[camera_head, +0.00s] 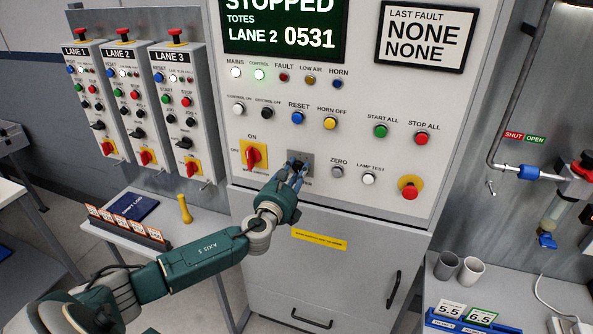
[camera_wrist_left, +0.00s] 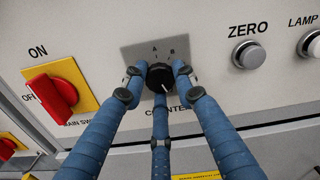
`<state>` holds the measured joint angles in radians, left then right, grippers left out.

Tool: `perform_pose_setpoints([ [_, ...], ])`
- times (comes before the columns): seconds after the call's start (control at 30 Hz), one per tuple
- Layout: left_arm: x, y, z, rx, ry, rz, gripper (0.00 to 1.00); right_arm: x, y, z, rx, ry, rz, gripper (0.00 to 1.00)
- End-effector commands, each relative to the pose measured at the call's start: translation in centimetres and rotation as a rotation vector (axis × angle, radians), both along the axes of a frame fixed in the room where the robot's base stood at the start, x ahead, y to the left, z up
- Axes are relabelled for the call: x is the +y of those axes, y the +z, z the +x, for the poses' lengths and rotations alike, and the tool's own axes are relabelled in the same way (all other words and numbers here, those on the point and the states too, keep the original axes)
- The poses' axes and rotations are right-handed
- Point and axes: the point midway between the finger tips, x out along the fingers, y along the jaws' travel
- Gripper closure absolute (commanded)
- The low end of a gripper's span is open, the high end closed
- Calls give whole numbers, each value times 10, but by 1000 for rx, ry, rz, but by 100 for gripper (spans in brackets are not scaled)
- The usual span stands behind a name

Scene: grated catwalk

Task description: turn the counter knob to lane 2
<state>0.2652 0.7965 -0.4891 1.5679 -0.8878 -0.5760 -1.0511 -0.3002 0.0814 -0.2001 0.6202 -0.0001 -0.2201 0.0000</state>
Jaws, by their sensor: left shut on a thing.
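The counter knob (camera_wrist_left: 158,77) is a small black round knob with a pale mark on its lower right part. It sits on a grey plate (camera_wrist_left: 139,54) bearing the letters A and B, with a partly hidden counter label below. My left gripper (camera_wrist_left: 158,82) has its blue fingers closed around the knob. In the head view my left gripper (camera_head: 297,172) reaches the plate and mostly hides the knob. The display (camera_head: 285,27) reads STOPPED, TOTES, LANE 2 and 0531. My right gripper is not in view.
A red main switch on yellow (camera_head: 253,156) is left of the knob; the ZERO button (camera_head: 337,172) and a red stop button (camera_head: 410,190) are to its right. Three lane boxes (camera_head: 182,122) hang at left. Cups (camera_head: 447,266) stand on the right table.

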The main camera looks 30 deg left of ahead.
Motion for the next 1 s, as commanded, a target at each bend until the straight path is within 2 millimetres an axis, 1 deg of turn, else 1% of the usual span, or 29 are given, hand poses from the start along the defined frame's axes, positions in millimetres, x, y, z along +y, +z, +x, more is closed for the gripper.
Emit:
perform_pose_setpoints([
  [0.03,2,2,0,-4,4,2,70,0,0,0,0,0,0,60],
  [0.07,2,2,0,-4,4,1,64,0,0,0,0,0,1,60],
  [0.1,2,2,0,-4,4,1,56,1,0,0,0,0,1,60],
  [0.13,2,2,0,-4,3,1,53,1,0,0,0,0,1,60],
  [0.4,0,1,0,-2,1,-1,53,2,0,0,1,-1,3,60],
  [0.5,-1,1,-6,-1,0,0,53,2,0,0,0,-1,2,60],
  [0.57,-2,0,-13,-1,1,0,53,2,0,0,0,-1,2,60],
  [0.63,-5,0,-25,0,-1,1,53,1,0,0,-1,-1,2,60],
  [0.9,-18,0,-82,0,0,1,53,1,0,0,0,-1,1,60],
  [1.0,-22,0,-98,1,1,1,53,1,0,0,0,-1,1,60],
])
